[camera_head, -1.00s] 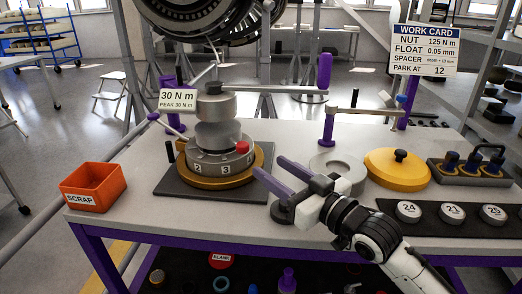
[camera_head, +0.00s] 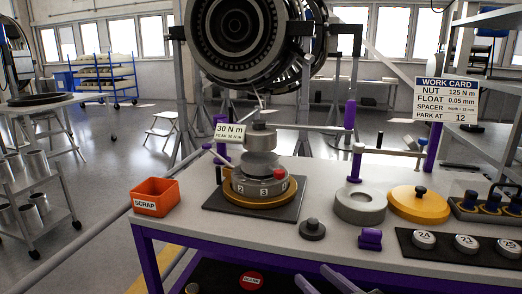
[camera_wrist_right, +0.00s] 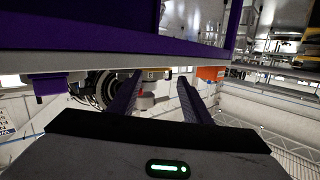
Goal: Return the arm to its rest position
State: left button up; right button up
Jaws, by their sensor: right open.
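My right gripper (camera_head: 322,284) shows only as two purple fingertips at the bottom edge of the head view, in front of the bench and below its top. In the right wrist view, my right gripper (camera_wrist_right: 158,98) has its two fingers spread apart with nothing between them. The rest of my right arm is out of the head view. My left gripper is in neither view.
The workbench (camera_head: 400,252) stands ahead with its purple front rail. On it are the orange scrap bin (camera_head: 156,196), the torque fixture (camera_head: 262,180), a grey ring (camera_head: 360,206) and a yellow lid (camera_head: 419,204). A turbofan (camera_head: 245,40) hangs behind.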

jog(key=s+d+f+m+g+h, duration=0.1)
jog(key=s+d+f+g+h, duration=0.1)
jog(key=s+f, duration=1.1)
jog(key=s+d+f+m+g+h, duration=0.1)
jog(key=s+d+f+g+h, duration=0.1)
jog(key=s+f, duration=1.1)
jog(key=shift+f+m+g+h, duration=0.3)
jog(key=shift+f+g, duration=0.3)
jog(key=shift+g, duration=0.3)
